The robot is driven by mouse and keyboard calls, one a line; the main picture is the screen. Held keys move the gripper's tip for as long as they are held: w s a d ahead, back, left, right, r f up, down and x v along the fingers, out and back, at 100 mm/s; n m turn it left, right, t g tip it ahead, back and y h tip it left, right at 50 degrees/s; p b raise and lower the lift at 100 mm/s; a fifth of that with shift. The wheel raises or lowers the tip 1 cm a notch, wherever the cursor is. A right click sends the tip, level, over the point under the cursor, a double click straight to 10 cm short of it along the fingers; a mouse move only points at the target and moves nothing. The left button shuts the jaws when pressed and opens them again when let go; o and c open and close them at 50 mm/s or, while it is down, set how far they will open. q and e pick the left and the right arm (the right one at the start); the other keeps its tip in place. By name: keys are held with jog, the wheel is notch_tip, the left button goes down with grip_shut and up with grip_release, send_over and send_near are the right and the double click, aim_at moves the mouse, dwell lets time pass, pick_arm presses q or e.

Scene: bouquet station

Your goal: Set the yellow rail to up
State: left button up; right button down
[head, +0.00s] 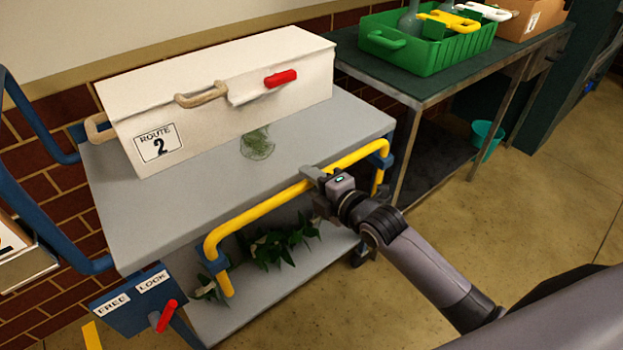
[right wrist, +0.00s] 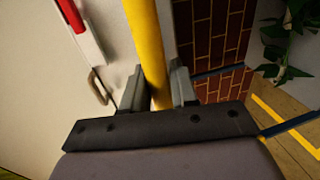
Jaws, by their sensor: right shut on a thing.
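The yellow rail (head: 263,208) is a bent bar along the front edge of the grey cart. It stands at about the height of the cart's top, its two ends on blue brackets. My right gripper (head: 317,177) is shut on the rail's long bar, right of its middle. In the right wrist view the yellow rail (right wrist: 147,50) runs between the two fingers (right wrist: 158,90). My left gripper is not in view.
A white box (head: 220,110) marked "ROUTE 2" stands on the cart top (head: 310,135). Leafy stems (head: 285,243) lie on the lower shelf. A red lever (head: 167,315) sits by FREE and LOCK labels. A green crate (head: 430,50) stands on the bench at back right.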

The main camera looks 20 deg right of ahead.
notch_tip(320, 180, up, 12)
jog(key=p, duration=1)
jog(key=shift+w, duration=0.15)
jog(key=shift+r, duration=0.15)
jog(key=c, duration=1.1)
grip_release()
jog(key=shift+o, duration=0.5)
jog(key=shift+f, duration=0.25)
jog(key=v, duration=0.7)
